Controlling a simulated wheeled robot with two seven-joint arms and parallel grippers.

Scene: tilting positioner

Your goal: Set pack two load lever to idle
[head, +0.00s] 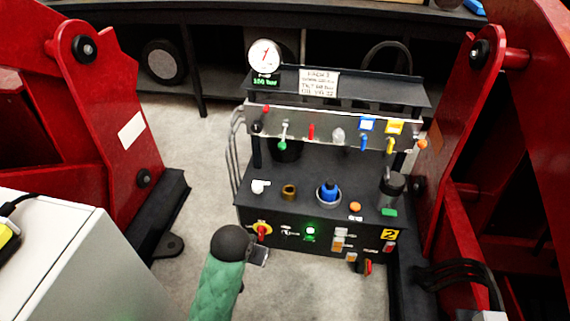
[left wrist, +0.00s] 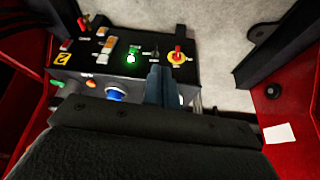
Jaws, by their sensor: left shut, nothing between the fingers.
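The power pack (head: 290,215) marked with a yellow "2" (head: 390,235) stands between red frames. Its front panel has a small lever (head: 290,232) between a lit green lamp (head: 310,231) and a red-and-yellow rotary switch (head: 262,230). In the left wrist view this dark lever (left wrist: 155,53) shows just beyond my fingertips. Its lettering is too small to read, so I cannot confirm it is the load lever. My left gripper (head: 262,256) is shut and empty, in front of the panel's left part; its fingers (left wrist: 158,72) point toward the lever. Contact cannot be told. My right gripper is out of view.
Above the panel are a blue knob (head: 329,192), a rail of coloured levers (head: 311,132) and a gauge (head: 264,56). Orange rocker switches (head: 338,242) sit right of the lamp. Red frames (head: 90,120) flank the pack. Floor (head: 195,215) at left is clear.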

